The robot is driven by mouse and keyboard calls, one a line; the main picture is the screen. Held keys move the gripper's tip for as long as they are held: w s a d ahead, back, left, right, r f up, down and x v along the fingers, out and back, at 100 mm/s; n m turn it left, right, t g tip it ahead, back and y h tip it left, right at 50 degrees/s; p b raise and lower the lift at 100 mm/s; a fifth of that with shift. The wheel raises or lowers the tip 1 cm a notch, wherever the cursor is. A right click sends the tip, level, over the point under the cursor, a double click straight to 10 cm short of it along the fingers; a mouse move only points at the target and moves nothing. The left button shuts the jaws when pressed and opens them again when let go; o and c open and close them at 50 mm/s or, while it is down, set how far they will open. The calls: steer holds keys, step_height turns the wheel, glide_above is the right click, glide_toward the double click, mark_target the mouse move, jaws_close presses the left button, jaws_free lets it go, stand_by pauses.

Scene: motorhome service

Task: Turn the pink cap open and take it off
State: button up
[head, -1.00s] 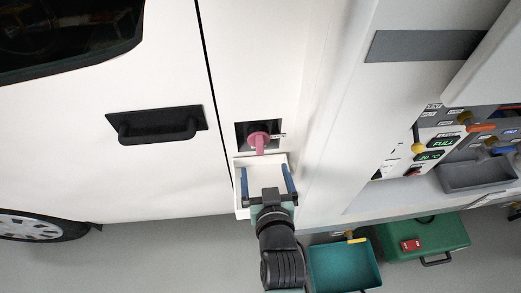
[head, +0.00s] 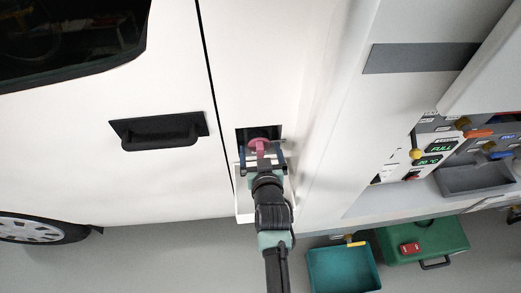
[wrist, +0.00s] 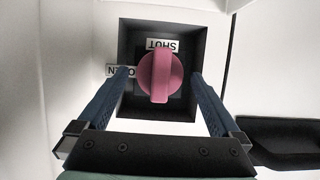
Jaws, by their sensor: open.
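The pink cap (wrist: 160,76) sits in a dark square recess (wrist: 189,43) in the white vehicle side. It is round with a raised grip bar, which stands upright in the wrist view and lines up with the "SHUT" label (wrist: 162,45). An "OPEN" label (wrist: 121,71) is to its left. The cap also shows in the head view (head: 260,146). My gripper (wrist: 159,75) is open, with one blue finger on each side of the cap and a gap to it on both sides. In the head view my gripper (head: 263,158) partly hides the recess.
A white flap (head: 245,203) hangs open below the recess, behind my arm. A black door handle (head: 160,131) is to the left. At the right are a service panel (head: 440,150), a teal tray (head: 343,270) and a green case (head: 425,243).

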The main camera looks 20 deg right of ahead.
jaws_close()
stand_by(0.8)
steer(key=shift+p, duration=0.3)
steer(key=shift+r+n, duration=0.1)
steer(key=shift+n, duration=0.2)
steer(key=shift+a+f+n+h+b, duration=0.1)
steer(key=shift+f+n+h+b, duration=0.2)
steer(key=shift+n+h+b, duration=0.1)
steer(key=shift+n+b, duration=0.3)
steer(key=shift+b, duration=0.45)
steer(key=n+h+b, duration=0.2)
steer(key=b, duration=0.2)
steer(key=shift+a+f, duration=0.1)
steer(key=shift+a, duration=0.1)
steer(key=shift+r+n+b, duration=0.2)
steer(key=shift+n+b, duration=0.2)
steer(key=shift+b, duration=0.2)
